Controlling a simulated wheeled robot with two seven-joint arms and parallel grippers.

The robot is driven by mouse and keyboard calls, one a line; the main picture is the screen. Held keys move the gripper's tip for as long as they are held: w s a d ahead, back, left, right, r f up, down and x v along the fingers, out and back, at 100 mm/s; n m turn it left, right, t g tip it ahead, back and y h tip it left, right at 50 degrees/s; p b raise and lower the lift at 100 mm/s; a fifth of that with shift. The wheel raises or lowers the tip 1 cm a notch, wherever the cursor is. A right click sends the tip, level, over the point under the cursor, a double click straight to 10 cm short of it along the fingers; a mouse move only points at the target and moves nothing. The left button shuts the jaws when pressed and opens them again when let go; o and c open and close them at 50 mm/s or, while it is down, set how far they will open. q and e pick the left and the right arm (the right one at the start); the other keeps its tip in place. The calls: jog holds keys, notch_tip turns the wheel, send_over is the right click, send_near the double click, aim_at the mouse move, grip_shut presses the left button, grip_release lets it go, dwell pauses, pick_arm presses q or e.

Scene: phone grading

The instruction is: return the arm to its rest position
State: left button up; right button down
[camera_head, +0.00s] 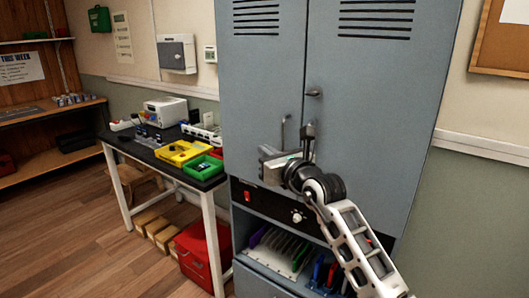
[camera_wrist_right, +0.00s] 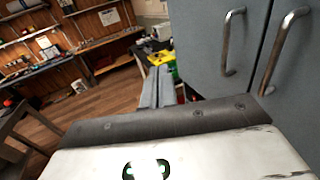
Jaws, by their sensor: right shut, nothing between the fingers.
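My right arm (camera_head: 355,243) comes in from the lower right of the head view and reaches up in front of the grey cabinet (camera_head: 262,85). My right gripper (camera_head: 268,154) is in front of the cabinet doors, near the door handles, and looks empty. In the right wrist view its two fingers (camera_wrist_right: 158,88) lie together, shut, pointing toward the workbench side. The cabinet's two door handles (camera_wrist_right: 231,42) show at the upper right there, apart from the fingers. Whether the gripper touches the cabinet cannot be told from the head view. My left gripper is not in view.
A black-topped workbench (camera_head: 136,152) with a yellow tray (camera_head: 184,153) and a green tray (camera_head: 203,167) stands left of the cabinet. A red bin (camera_head: 193,258) is beneath it. The cabinet's open lower shelf holds upright phones. Wooden floor (camera_head: 75,230) is clear at the left.

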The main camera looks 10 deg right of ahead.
jog(key=s+d+f+n+g+h, duration=0.2)
jog(key=s+d+f+n+g, duration=0.1)
jog(key=s+f+n, duration=1.4)
jog(key=s+d+f+n+g+h, duration=0.2)
jog(key=s+d+f+n+g, duration=0.1)
jog(key=s+f+n, duration=1.3)
jog(key=s+d+f, duration=0.1)
jog(key=s+f, duration=0.1)
jog(key=s, duration=0.2)
jog(key=shift+s+n+h, duration=0.25)
jog(key=shift+n+h, duration=0.05)
jog(key=shift+n, duration=0.1)
